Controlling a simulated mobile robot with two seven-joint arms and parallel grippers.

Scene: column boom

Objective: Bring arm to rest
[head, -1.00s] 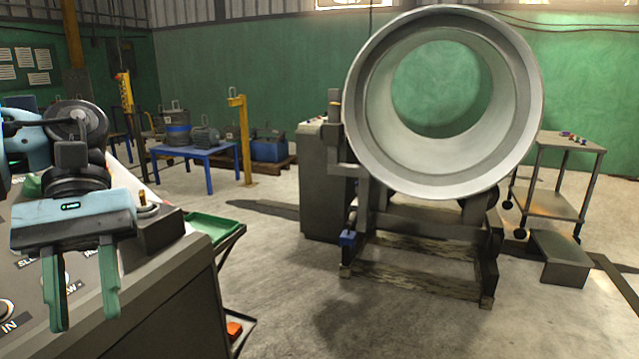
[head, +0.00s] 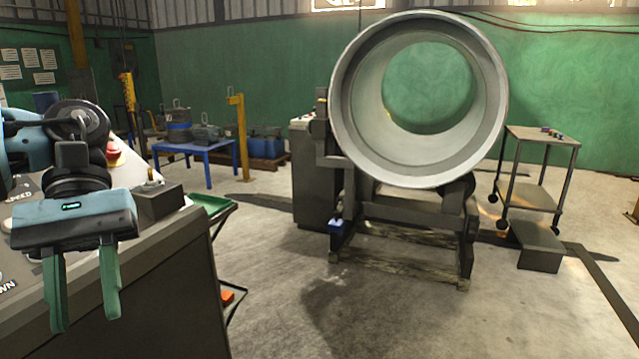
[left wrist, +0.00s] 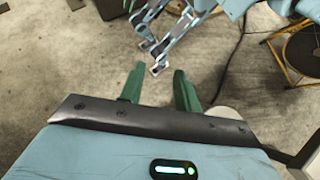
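My left arm comes in from the left in the head view, in front of the grey control console (head: 150,290). Its gripper (head: 83,308) points down with two green fingers apart and nothing between them. In the left wrist view the same gripper (left wrist: 158,88) has its fingers spread, with bare concrete floor between and beyond them. Pale blue arm links with metal parts show at the top of that view. They look like part of my own body.
A red button (head: 113,150) and a grey box with a small lever (head: 158,200) are on the console. A large metal ring (head: 345,100) rests on a stand ahead. A blue table (head: 205,150), a trolley (head: 545,136) and a step (head: 540,250) stand around.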

